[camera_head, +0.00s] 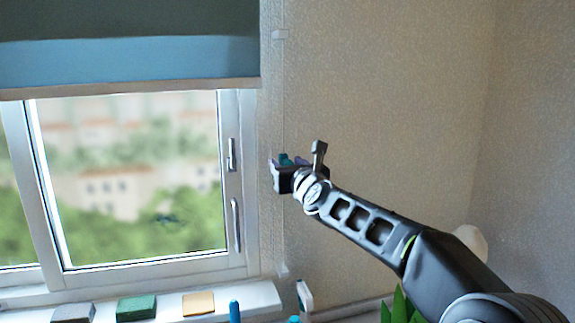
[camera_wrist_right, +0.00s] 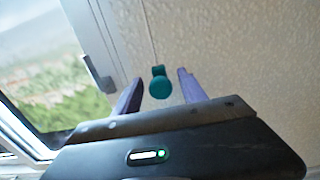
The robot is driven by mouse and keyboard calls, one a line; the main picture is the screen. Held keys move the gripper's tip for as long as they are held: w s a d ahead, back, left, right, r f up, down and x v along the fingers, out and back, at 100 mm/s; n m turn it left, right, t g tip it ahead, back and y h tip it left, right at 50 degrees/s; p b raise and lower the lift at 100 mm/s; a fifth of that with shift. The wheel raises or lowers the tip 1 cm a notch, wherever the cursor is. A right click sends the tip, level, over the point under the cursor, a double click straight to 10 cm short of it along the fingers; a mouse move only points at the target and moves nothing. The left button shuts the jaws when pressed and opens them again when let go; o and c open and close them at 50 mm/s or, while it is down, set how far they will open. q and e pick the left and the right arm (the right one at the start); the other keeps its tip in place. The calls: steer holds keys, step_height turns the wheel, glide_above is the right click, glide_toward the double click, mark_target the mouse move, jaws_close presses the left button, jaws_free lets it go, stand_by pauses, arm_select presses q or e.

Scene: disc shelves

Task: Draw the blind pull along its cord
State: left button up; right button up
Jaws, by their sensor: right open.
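The teal blind pull (camera_wrist_right: 160,84) hangs on a thin cord (camera_wrist_right: 147,35) along the wall, right of the window. In the head view the pull (camera_head: 285,159) shows just behind my right gripper (camera_head: 282,166). In the wrist view my right gripper (camera_wrist_right: 157,92) is open, with one purple finger on each side of the pull and visible gaps to both. The blue roller blind (camera_head: 130,60) covers the top of the window. My left gripper is in neither view.
The window handle (camera_head: 235,222) and frame are close on the left. The sill holds a grey block (camera_head: 73,313), a green block (camera_head: 136,307) and a tan block (camera_head: 198,303). A green plant (camera_head: 401,308) stands below my right arm. The wall to the right is bare.

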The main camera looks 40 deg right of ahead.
jaws_close()
stand_by(0.5)
stand_by(0.9)
